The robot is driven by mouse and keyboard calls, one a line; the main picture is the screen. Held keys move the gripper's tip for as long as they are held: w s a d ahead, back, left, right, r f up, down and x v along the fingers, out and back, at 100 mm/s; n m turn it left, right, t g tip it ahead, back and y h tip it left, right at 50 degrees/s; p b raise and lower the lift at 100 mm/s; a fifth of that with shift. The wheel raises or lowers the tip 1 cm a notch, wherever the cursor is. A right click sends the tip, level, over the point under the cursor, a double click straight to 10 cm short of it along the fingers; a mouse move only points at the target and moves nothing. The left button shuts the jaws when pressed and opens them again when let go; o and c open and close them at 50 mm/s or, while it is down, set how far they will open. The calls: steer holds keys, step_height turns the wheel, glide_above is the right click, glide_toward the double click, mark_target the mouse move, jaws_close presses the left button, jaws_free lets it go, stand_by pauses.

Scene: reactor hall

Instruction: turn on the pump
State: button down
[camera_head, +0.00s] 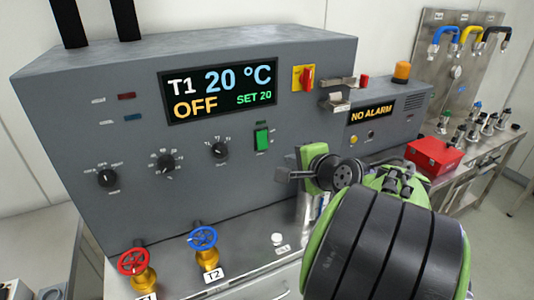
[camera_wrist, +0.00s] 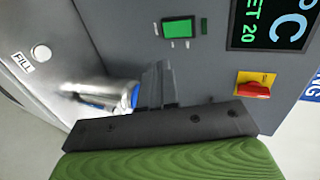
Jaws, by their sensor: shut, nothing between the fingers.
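The grey control unit (camera_head: 75,130) has a display (camera_head: 220,88) reading T1 20 °C, OFF, SET 20. Below the display is a lit green rocker switch (camera_head: 262,138), also in the wrist view (camera_wrist: 178,28). Three black dials sit on the front: left (camera_head: 107,178), middle (camera_head: 163,164) and right (camera_head: 220,150). Their labels are too small to read, so I cannot tell which control is the pump's. My gripper (camera_head: 284,176) is shut and empty, below the green switch and close before the panel. In the wrist view its dark fingers (camera_wrist: 155,85) are together.
A red rotary switch (camera_head: 307,78) on a yellow plate is right of the display. Red valve T1 (camera_head: 133,262) and blue valve T2 (camera_head: 203,238) stand below. A FILL button (camera_wrist: 40,52) and a shiny blue-trimmed metal object (camera_wrist: 105,92) lie near the fingers. A red box (camera_head: 434,155) is rightward.

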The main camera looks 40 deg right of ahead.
mark_target(263, 143)
steer(key=x, duration=0.9)
steer(key=r+x, duration=0.1)
steer(key=x, duration=0.4)
steer(key=shift+w+d, duration=0.15)
steer(key=shift+w, duration=0.05)
steer(key=shift+w+r, duration=0.15)
steer(key=shift+r, duration=0.75)
steer(key=shift+f, duration=0.1)
